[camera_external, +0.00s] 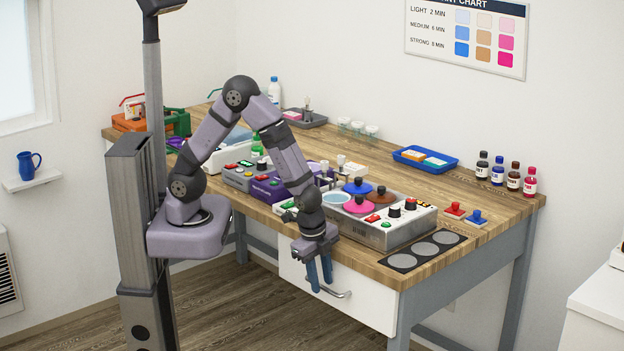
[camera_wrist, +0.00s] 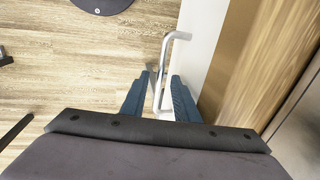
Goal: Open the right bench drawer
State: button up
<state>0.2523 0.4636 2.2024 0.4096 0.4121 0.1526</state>
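The bench drawer has a white front (camera_external: 372,302) below the wooden top, and it looks shut. Its metal bar handle (camera_external: 343,294) sticks out from the front. In the wrist view the handle (camera_wrist: 166,58) runs between my two blue fingers, with a small gap showing on each side. My gripper (camera_external: 320,284) points down at the drawer front, fingers apart; it also shows in the wrist view (camera_wrist: 160,76). The fingers are around the bar but do not look closed on it. Part of the handle is hidden behind the fingers in the external view.
The wooden bench top (camera_external: 480,210) carries a grey control box (camera_external: 378,235) with knobs, a blue tray (camera_external: 425,160) and several bottles. The floor (camera_external: 230,310) before the drawer is clear.

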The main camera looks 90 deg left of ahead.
grip_shut()
jog(key=s+d+b, duration=0.2)
jog(key=s+d, duration=0.7)
jog(key=shift+s+d+b, duration=0.15)
jog(key=shift+d+b, duration=0.1)
jog(key=shift+b, duration=0.15)
grip_release()
notch_tip(320, 180, up, 7)
jog(key=s, duration=0.1)
jog(key=shift+d+r+p, duration=0.15)
jog(key=shift+d+p, duration=0.2)
jog(key=shift+d, duration=0.1)
